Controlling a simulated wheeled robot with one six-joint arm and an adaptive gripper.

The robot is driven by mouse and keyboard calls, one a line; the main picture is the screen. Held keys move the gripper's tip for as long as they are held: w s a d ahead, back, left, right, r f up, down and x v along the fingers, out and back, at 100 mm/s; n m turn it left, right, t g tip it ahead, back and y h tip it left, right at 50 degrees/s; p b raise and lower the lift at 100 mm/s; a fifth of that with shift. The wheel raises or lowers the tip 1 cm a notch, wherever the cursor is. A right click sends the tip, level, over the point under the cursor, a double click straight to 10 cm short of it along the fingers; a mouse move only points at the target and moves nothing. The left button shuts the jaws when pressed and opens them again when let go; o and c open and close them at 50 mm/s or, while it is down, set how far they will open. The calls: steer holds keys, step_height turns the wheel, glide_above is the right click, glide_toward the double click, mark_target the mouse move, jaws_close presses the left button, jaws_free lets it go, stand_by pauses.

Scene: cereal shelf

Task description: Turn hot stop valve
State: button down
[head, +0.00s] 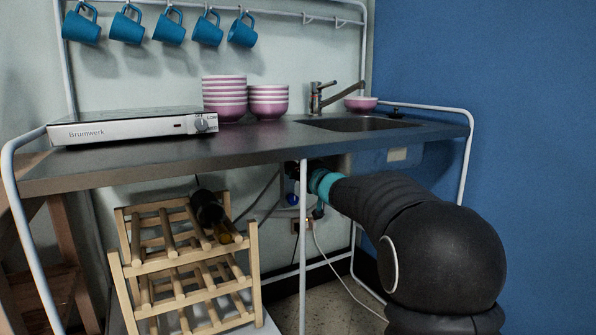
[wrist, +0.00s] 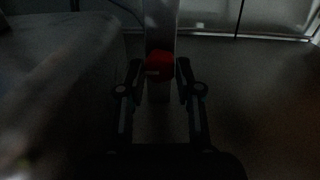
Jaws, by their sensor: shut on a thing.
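The hot stop valve's red handle (wrist: 159,65) shows in the dark wrist view, between the two fingers. My gripper (wrist: 159,76) is shut on it, with one finger on each side. A pale upright strip stands behind the handle. In the head view my arm reaches under the counter from the right, and my gripper (head: 300,172) is a small dark shape near the table leg. The red handle cannot be made out there.
The counter (head: 240,152) with its sink (head: 358,124) lies above my arm. A thin white leg (head: 303,240) stands close to the gripper. A wooden wine rack (head: 187,275) holding a dark bottle (head: 207,210) stands to the left. Thin hoses or cables hang below.

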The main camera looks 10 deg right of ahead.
steer(key=n+b, duration=0.1)
steer(key=n, duration=0.8)
steer(key=shift+n+b, duration=0.3)
steer(key=shift+b, duration=0.05)
stand_by(0.5)
steer(key=c, duration=0.8)
jaws_free()
steer(key=shift+o, duration=0.2)
steer(key=v, duration=1.2)
